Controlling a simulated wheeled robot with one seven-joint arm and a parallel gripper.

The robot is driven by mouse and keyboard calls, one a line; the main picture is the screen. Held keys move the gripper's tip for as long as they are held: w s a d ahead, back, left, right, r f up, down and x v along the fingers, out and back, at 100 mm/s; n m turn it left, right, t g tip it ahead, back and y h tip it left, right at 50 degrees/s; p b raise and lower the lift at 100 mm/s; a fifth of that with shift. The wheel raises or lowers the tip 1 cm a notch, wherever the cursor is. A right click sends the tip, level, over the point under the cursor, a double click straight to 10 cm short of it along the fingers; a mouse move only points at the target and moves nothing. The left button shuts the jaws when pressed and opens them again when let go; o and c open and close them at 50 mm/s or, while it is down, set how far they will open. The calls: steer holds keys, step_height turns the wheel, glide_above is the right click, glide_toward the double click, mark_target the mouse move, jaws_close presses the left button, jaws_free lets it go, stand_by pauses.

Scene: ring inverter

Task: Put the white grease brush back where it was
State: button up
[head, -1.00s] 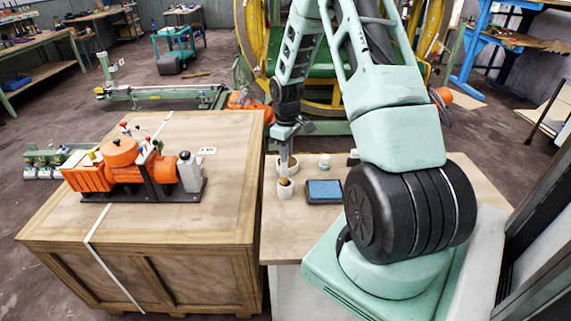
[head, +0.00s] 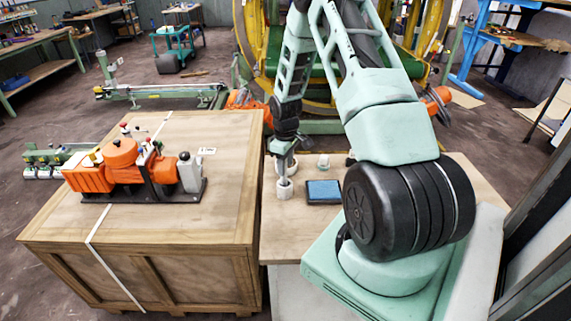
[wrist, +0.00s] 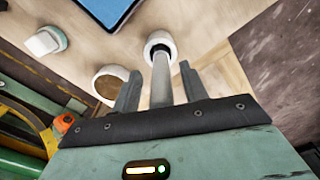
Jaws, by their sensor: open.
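The white grease brush (head: 283,168) stands upright in a small white cup (head: 284,190) at the left edge of the light wooden table. Its bristles are hidden inside the cup. In the wrist view the brush's pale handle (wrist: 161,82) runs between my fingers down into the cup (wrist: 153,38). My gripper (wrist: 159,80) is open, with one finger on each side of the handle and small gaps visible. In the head view my gripper (head: 285,150) is above the cup, around the upper handle.
A second white cup (wrist: 103,72) with a brown inside stands close beside. A blue-topped dark tray (head: 323,191) and a small white item (wrist: 45,40) are near. A wooden crate (head: 225,215) carrying an orange machine (head: 118,165) is at left.

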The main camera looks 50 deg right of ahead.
step_height(320, 180, up, 12)
steer(key=b, duration=0.3)
steer(key=s+a+r+n, duration=0.1)
steer(key=a+r+n, duration=0.15)
steer(key=a, duration=1.25)
steer(key=s+a+r+n, duration=0.1)
steer(key=a+r, duration=0.3)
steer(key=a, duration=1)
steer(key=s+a+n, duration=0.1)
steer(key=s+a, duration=0.6)
steer(key=s, duration=0.3)
steer(key=s+a+r+n, duration=0.1)
steer(key=s+a, duration=0.7)
steer(key=s, duration=0.2)
steer(key=shift+s+a+r+y, duration=0.15)
steer(key=shift+s+r+y, duration=0.15)
steer(key=shift+f+b, duration=0.3)
steer(key=shift+b, duration=0.05)
